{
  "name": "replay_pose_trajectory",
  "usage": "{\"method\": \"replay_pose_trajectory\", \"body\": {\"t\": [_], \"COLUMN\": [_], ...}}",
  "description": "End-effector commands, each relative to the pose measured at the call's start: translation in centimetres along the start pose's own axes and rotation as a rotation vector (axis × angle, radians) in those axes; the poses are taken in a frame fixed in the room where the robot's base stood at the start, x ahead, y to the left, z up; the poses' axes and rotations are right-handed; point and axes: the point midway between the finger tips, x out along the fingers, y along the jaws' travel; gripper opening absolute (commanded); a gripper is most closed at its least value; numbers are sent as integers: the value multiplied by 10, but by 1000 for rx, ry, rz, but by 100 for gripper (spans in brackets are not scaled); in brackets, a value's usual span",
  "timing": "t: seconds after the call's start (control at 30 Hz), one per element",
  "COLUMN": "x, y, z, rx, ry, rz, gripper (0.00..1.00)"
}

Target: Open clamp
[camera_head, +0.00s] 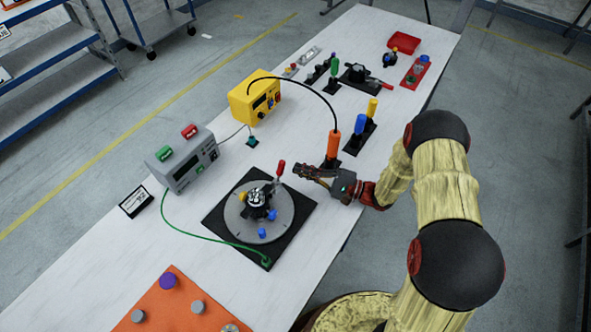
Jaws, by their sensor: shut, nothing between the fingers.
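A round grey turntable (283,217) sits on a black square base plate (217,213) on the white table. A clamp (257,203) with a dark body stands at its middle. The clamp's red-tipped handle (281,169) sticks up, tilted, at the turntable's far right side. Small blue and yellow knobs sit around the clamp. My gripper (298,170) is shut and empty, just right of the red handle. A small gap seems to show between them, but I cannot tell whether they touch. The clamp's jaw is too small to make out.
A grey box (184,162) and a yellow box (252,96) stand left. An orange-handled tool (334,144) stands upright close behind my gripper, with a black cable to the yellow box. Blue and yellow handles (360,124) stand beyond. An orange board (180,305) lies in front.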

Motion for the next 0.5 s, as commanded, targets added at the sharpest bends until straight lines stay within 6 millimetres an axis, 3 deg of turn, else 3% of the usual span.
{"method": "replay_pose_trajectory", "body": {"t": [0.2, 0.5], "x": [17, 19], "y": [0, 0], "z": [0, 0], "rx": [1, 1], "ry": [0, 1], "rz": [0, -1], "gripper": [0, 0]}}
